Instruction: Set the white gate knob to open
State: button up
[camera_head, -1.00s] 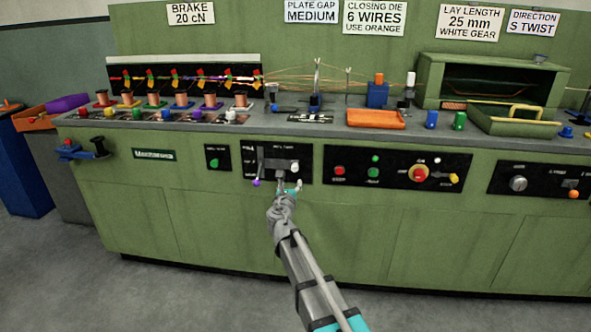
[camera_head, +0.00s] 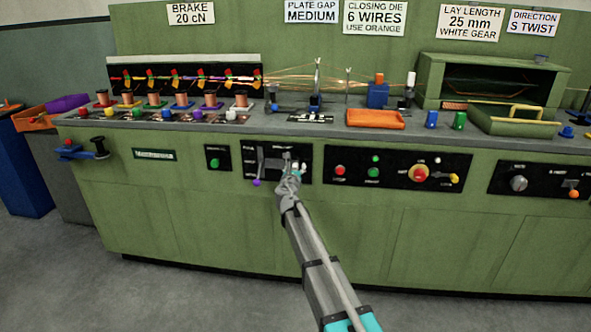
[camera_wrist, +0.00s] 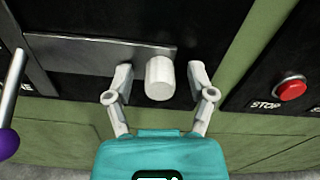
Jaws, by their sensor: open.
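The white gate knob (camera_wrist: 159,78) is a short white cylinder on the black panel of the green machine. In the wrist view it stands between the two fingers of my open gripper (camera_wrist: 160,84), with a visible gap on each side. In the head view my gripper (camera_head: 290,171) is at the small black panel (camera_head: 265,150) and mostly covers the knob. The knob's setting marks cannot be read here.
A lever with a purple ball end (camera_wrist: 6,142) hangs left of my gripper. A red stop button (camera_wrist: 290,89) is on the panel to the right. The green machine front (camera_head: 180,215) below is flat, with bare floor before it.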

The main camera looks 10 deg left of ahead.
jog(key=shift+c, duration=0.2)
grip_shut()
jog(key=d, duration=0.2)
jog(key=shift+d, duration=0.4)
jog(key=shift+o, duration=0.2)
grip_release()
jog(key=shift+s, duration=0.15)
jog(key=s, duration=1.1)
jog(key=shift+s+a, duration=0.2)
jog(key=shift+s, duration=0.2)
